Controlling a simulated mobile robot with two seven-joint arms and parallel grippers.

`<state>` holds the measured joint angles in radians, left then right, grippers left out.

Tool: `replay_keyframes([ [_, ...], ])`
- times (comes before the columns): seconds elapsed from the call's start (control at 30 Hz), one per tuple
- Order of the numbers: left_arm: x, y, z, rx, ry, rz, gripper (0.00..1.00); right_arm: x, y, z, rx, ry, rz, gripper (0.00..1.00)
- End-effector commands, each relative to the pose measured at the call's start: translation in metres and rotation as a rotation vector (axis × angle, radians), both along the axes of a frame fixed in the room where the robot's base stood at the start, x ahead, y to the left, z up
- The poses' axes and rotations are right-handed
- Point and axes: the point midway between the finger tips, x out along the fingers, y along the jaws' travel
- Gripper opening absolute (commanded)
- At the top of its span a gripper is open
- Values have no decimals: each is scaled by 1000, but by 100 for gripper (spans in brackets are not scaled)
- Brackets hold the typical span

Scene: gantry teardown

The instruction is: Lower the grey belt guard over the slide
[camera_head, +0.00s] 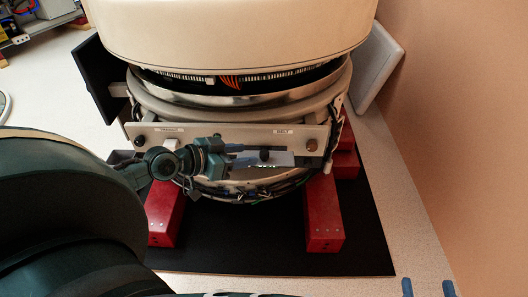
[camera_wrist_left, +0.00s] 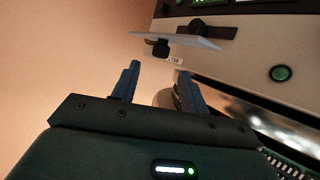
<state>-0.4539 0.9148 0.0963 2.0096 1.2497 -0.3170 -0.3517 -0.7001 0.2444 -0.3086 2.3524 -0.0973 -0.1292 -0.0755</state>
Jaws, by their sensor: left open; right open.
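The grey belt guard appears to be the flat grey plate (camera_head: 282,158) with a black knob, on the front panel below the BELT label. The plate also shows in the left wrist view (camera_wrist_left: 195,41), face edge-on, with a dark strip behind it. My left gripper (camera_head: 240,157) is in front of the panel, just left of the knob. In the left wrist view its two blue fingers (camera_wrist_left: 158,88) are apart with nothing between them. I cannot clearly make out the slide. My right gripper (camera_head: 428,288) shows only as two separated blue fingertips at the bottom right edge, empty.
The front panel (camera_head: 218,133) sits beneath the large cream gantry housing (camera_head: 230,35). Red blocks (camera_head: 324,215) support the base on a black mat (camera_head: 250,258). Cables hang below the panel. A light panel (camera_head: 378,65) stands open at right, near the wall.

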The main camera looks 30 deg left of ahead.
Motion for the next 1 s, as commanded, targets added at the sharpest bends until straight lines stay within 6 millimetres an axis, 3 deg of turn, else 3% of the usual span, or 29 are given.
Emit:
replay_keyframes([
  [0.5,57,-25,-26,-2,-1,2,44,0,4,1,8,-93,22,48],
  [0.9,62,-28,-28,-1,1,-1,44,1,6,2,8,-111,27,48],
  [1.0,61,-28,-28,0,1,0,37,1,6,2,8,-108,27,48],
])
